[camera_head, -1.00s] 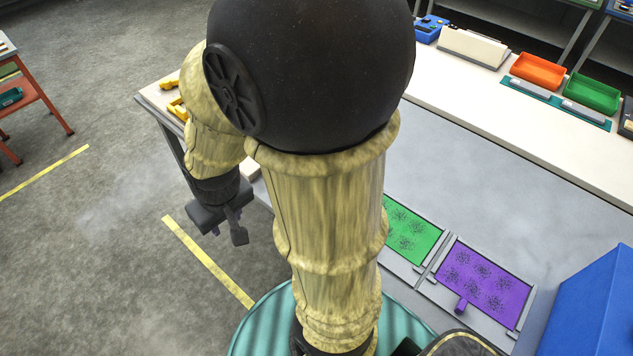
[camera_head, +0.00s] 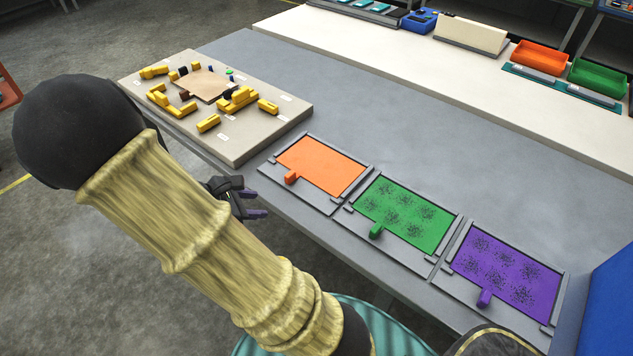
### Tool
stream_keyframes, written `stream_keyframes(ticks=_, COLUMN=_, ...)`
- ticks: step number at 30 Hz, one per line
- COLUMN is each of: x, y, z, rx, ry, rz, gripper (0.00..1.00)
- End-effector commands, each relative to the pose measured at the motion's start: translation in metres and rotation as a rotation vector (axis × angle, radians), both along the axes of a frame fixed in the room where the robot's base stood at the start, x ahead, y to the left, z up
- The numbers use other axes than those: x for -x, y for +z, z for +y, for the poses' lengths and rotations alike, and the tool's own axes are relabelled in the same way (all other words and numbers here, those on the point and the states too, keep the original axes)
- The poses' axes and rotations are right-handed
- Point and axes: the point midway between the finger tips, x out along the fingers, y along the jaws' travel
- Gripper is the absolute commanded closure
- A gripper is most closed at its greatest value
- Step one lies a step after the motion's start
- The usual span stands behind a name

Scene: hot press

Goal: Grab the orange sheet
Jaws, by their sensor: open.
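The orange sheet (camera_head: 324,166) lies flat in a grey frame (camera_head: 328,208) on the table, left of the green and purple sheets. A small orange tab (camera_head: 291,177) sticks out at its front left edge. My gripper (camera_head: 255,202) is open and empty, just off the table's front edge, to the left of and below the orange tab in the picture. Its two dark fingers point right, toward the frame. My arm hides part of the gripper's wrist.
The green sheet (camera_head: 405,212) and purple sheet (camera_head: 497,268) lie in similar frames to the right. A beige board (camera_head: 262,140) with yellow clamps stands at the left. A blue box (camera_head: 605,310) is at the right edge. The grey tabletop (camera_head: 420,140) behind the sheets is clear.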

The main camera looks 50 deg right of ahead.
Motion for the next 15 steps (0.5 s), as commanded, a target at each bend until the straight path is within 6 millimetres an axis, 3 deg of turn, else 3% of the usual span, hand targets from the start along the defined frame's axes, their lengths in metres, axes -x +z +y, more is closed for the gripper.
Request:
stream_keyframes(ticks=1, x=-0.012, y=-0.022, z=-0.006, rx=0.086, ry=0.082, rz=0.058, gripper=0.58)
stream_keyframes(ticks=7, x=-0.049, y=-0.024, z=-0.019, rx=0.322, ry=0.290, rz=0.202, gripper=0.58)
stream_keyframes(ticks=15, x=-0.055, y=-0.018, z=-0.020, rx=0.359, ry=0.320, rz=0.225, gripper=0.58)
